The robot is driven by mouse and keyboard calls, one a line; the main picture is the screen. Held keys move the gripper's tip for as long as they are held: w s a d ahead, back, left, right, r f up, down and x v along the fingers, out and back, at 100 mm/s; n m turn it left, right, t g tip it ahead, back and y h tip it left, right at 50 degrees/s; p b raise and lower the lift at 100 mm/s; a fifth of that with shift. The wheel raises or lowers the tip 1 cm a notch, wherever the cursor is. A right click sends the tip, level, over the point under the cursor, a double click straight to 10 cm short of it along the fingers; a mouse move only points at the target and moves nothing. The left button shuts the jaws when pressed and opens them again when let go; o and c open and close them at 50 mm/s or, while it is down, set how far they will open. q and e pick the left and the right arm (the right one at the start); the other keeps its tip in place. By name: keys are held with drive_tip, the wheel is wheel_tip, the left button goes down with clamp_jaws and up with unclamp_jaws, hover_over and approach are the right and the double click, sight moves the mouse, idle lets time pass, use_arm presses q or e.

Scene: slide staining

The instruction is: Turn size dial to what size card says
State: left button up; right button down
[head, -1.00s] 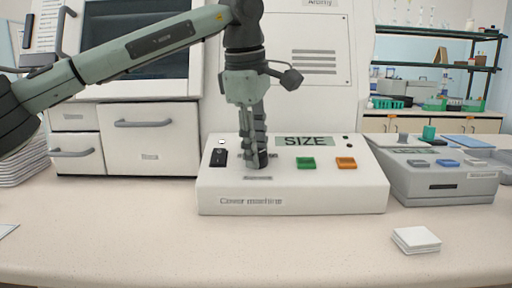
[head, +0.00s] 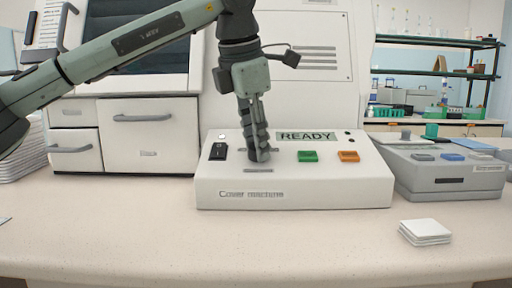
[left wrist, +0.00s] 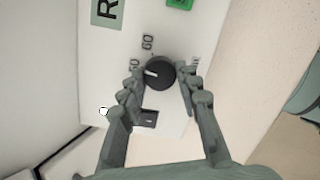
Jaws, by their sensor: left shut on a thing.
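The black size dial (left wrist: 160,75) is on top of the white cover machine (head: 330,190). In the left wrist view its white pointer line faces left, towards the printed 50, with 60 printed above. My left gripper (head: 259,156) points down at the machine, slightly tilted, with its fingers shut on the dial from both sides. In the head view the fingers mostly hide the dial. The machine's display (head: 306,136) reads READY. I cannot make out a size card with a readable number. My right gripper is not in view.
The machine top also has a black switch (head: 218,151), a green button (head: 308,156) and an orange button (head: 348,156). A grey device (head: 440,175) stands to the right. A stack of white squares (head: 425,233) lies in front of it. The front of the counter is mostly clear.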

use_arm(q)
drive_tip(key=shift+n+b, duration=0.35)
drive_tip(key=shift+n, duration=0.65)
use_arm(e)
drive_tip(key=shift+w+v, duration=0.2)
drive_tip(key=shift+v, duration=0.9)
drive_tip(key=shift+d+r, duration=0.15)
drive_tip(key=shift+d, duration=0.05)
use_arm(q)
drive_tip(key=o, duration=1.2)
drive_tip(key=shift+c, duration=0.2)
drive_tip(key=shift+s+r, duration=0.1)
drive_tip(key=shift+r, duration=0.1)
drive_tip(key=v, duration=1.1)
drive_tip(key=shift+s+r, duration=0.2)
drive_tip(key=shift+s, duration=0.1)
drive_tip(key=shift+a, duration=0.1)
